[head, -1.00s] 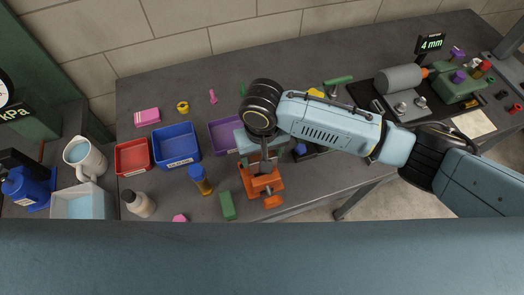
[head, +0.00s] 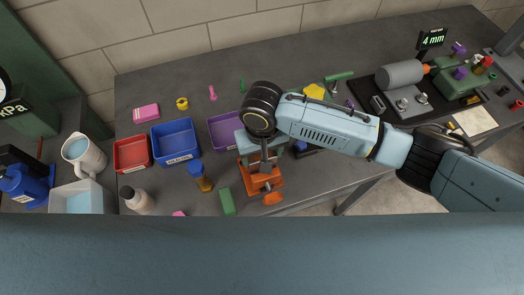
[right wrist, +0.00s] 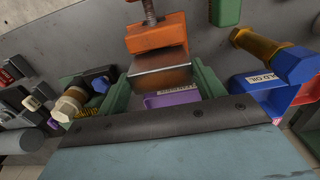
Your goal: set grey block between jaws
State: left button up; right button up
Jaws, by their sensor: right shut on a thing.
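The orange vise (head: 248,178) stands near the front edge of the bench, below my right gripper in the head view. My right gripper (head: 264,160) points down over it, partly hidden by its own wrist. In the right wrist view its two green fingers (right wrist: 160,88) flank the grey metal block (right wrist: 160,68) and are shut on it. The block lies close against an orange vise jaw (right wrist: 155,34), with the screw behind that jaw. Whether the block touches the jaw, and where the other jaw is, I cannot tell. My left gripper is not in view.
A purple bin (head: 216,125), a blue bin (head: 166,129) and a red bin (head: 120,142) stand left of the vise. A blue-capped amber piece (head: 203,184) and a green block (head: 227,202) are close by on its left. The back of the bench is mostly clear.

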jog(key=shift+f+b, duration=0.75)
jog(key=shift+f, duration=1.2)
jog(key=o, duration=1.1)
jog(key=shift+o, duration=0.2)
jog(key=shift+f, duration=0.1)
notch_tip(320, 180, up, 3)
jog(key=p, duration=0.3)
jog(key=shift+r, duration=1.05)
